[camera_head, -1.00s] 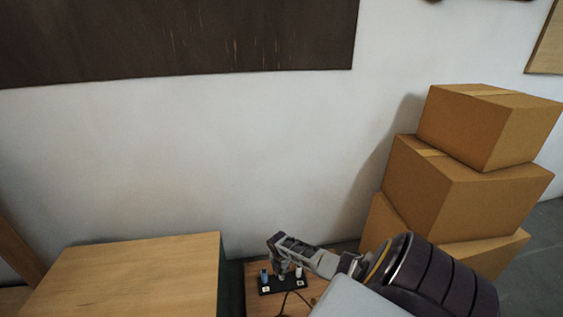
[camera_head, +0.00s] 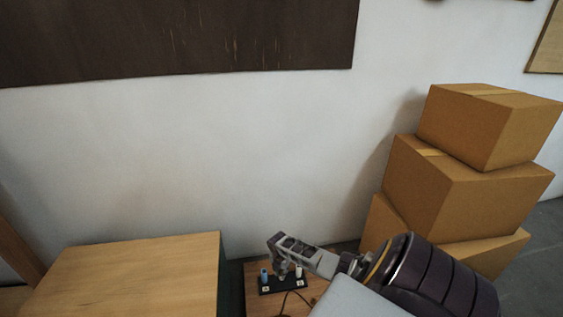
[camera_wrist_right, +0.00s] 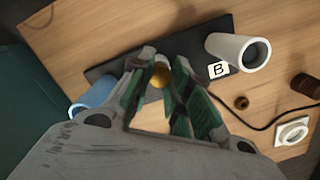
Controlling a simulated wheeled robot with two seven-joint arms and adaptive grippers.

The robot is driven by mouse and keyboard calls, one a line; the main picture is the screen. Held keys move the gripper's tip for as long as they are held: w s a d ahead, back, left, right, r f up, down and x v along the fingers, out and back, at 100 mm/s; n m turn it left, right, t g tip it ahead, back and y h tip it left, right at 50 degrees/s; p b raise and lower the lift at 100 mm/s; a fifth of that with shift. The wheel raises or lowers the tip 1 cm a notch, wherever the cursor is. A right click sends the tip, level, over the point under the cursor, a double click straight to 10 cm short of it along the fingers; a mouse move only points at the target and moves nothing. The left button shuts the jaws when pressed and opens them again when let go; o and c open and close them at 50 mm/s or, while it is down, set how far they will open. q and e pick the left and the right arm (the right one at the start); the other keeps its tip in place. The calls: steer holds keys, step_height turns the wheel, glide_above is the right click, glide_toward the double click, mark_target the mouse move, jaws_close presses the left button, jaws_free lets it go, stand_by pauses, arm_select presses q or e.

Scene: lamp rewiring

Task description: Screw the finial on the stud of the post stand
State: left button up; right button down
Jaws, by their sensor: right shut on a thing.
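The finial (camera_wrist_right: 161,77) is a small brass ball, seen between the fingers of my right gripper (camera_wrist_right: 164,68) in the right wrist view. My right gripper is shut on it, above the dark base (camera_wrist_right: 100,70) of the post stand. The base also shows in the head view (camera_head: 283,287), under my right gripper (camera_head: 283,270). A white post (camera_wrist_right: 238,51) stands on the base near the label B, and a blue post (camera_wrist_right: 94,97) is on the other side. The fingers hide the stud, so I cannot tell whether the finial touches it. My left gripper is out of view.
A wooden tabletop (camera_wrist_right: 60,35) lies under the stand. A dark cable (camera_wrist_right: 262,126), a white square part (camera_wrist_right: 292,131), a small brown ring (camera_wrist_right: 241,103) and a brown spool (camera_wrist_right: 306,86) lie to the right. Stacked cardboard boxes (camera_head: 455,185) stand right of my arm.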

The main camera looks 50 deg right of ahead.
steer(key=m, duration=0.3)
steer(key=shift+m+g+p, duration=0.3)
steer(key=shift+m+p, duration=0.1)
steer(key=m, duration=0.4)
steer(key=shift+d, duration=0.1)
steer(key=shift+m, duration=0.4)
steer(key=m, duration=0.3)
steer(key=shift+w+g, duration=0.1)
steer(key=shift+g, duration=0.3)
steer(key=m, duration=0.4)
steer(key=shift+y, duration=0.4)
steer(key=shift+m, duration=0.3)
